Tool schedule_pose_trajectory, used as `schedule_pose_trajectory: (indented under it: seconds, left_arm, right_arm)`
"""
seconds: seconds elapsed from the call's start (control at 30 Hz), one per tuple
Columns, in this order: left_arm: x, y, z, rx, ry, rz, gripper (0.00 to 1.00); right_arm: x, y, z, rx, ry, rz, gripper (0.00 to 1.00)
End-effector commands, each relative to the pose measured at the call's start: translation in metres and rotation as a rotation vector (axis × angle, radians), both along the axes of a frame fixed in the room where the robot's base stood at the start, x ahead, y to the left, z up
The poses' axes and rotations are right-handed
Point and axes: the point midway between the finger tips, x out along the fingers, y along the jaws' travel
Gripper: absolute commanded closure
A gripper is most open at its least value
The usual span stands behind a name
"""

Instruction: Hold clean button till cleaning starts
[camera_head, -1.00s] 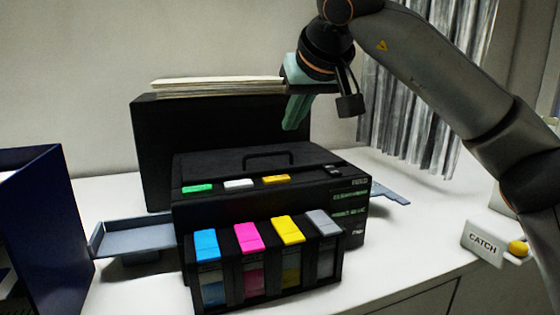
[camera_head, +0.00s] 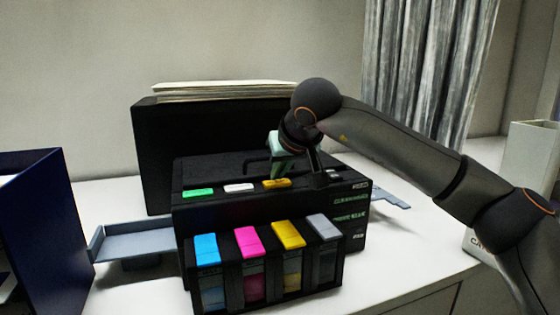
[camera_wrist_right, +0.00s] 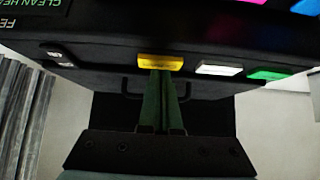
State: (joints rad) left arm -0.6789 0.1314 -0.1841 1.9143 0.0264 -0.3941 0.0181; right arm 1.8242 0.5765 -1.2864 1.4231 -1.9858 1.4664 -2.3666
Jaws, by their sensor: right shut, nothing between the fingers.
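The black printer (camera_head: 200,170) stands on the white table. On its top edge are a green button (camera_head: 198,192), a white button (camera_head: 239,187) and an orange-yellow button (camera_head: 277,183). My right gripper (camera_head: 279,172) is shut and empty, its green fingers pointing down at the orange-yellow button. In the right wrist view the fingertips (camera_wrist_right: 161,73) overlap the edge of that yellow button (camera_wrist_right: 160,62); I cannot tell whether they press it. Lettering that reads in part "CLEAN HEA" (camera_wrist_right: 30,90) is on the panel. My left gripper is out of view.
Ink tanks with blue, magenta, yellow and grey caps (camera_head: 247,242) stand at the printer's front. A grey tray (camera_head: 135,240) juts out left. A dark blue box (camera_head: 45,220) is at far left. A handle (camera_wrist_right: 128,88) lies behind the buttons.

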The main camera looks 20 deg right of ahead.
Motion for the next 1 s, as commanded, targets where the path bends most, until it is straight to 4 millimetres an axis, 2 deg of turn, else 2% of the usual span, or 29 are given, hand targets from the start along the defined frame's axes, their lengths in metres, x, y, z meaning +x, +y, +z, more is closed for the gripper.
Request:
schedule_pose_trajectory:
  seconds: [0.3,0.5,1.0]
  left_arm:
    - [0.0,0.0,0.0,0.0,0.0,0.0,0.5]
    - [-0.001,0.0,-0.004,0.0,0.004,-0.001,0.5]
    - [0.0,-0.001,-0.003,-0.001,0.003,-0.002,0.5]
  right_arm:
    - [0.0,0.0,-0.002,-0.001,0.001,-0.001,1.0]
    - [0.0,-0.001,-0.022,-0.002,0.004,-0.001,1.0]
    - [-0.001,0.0,-0.027,-0.005,0.018,-0.001,1.0]
